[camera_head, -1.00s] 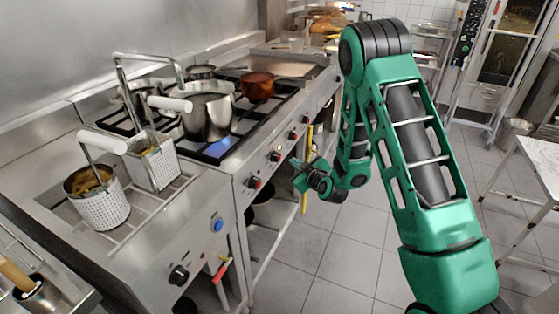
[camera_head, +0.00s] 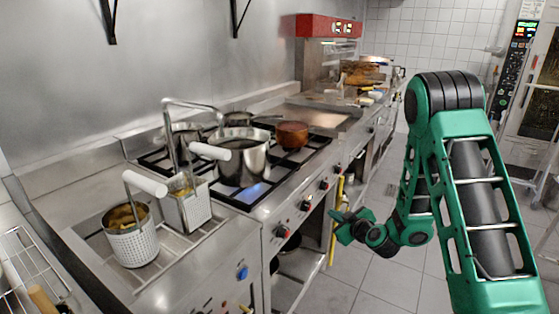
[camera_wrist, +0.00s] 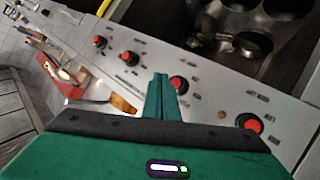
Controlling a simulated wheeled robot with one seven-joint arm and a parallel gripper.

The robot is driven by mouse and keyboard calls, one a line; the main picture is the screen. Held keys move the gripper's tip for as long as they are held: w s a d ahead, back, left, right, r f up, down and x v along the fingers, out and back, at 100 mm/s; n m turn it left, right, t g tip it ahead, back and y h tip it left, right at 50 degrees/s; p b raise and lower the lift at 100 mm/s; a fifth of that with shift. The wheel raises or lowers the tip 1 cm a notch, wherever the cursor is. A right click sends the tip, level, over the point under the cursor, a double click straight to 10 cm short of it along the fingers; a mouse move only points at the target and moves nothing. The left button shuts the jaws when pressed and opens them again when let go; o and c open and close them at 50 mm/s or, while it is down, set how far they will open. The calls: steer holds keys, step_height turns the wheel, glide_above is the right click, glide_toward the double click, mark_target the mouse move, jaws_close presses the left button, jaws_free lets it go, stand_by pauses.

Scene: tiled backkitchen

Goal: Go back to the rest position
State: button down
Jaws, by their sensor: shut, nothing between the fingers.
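My green gripper (camera_head: 342,226) hangs in front of the stove, off to the right of its front panel and over the floor side. In the wrist view my gripper (camera_wrist: 162,97) is shut, with its fingers together and nothing between them. Behind it in that view is the stove front panel (camera_wrist: 210,105) with several red knobs. My arm is bent, its upper links filling the right of the head view.
On the stove stand a steel pot (camera_head: 243,165) and a copper pan (camera_head: 292,134). Two fryer baskets (camera_head: 130,243) (camera_head: 190,210) stand at left. A yellow bar (camera_head: 336,215) is close to my gripper. Tiled floor (camera_head: 385,285) is free at right.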

steer(key=s+d+r+m+g+h, duration=0.2)
steer(key=s+d+r+m+g, duration=0.25)
steer(key=s, duration=0.65)
steer(key=s+d+r+m+g+h, duration=0.1)
steer(key=s+d+r+g, duration=0.3)
steer(key=s+d+r, duration=0.55)
steer(key=s+d+r+m+g, duration=0.2)
steer(key=s+m+g, duration=0.3)
steer(key=s, duration=2.1)
steer(key=m, duration=0.4)
steer(key=shift+s, duration=0.25)
steer(key=shift+d, duration=0.1)
steer(key=shift+w+f+h, duration=0.25)
steer(key=shift+w+h, duration=0.05)
steer(key=shift+w, duration=0.35)
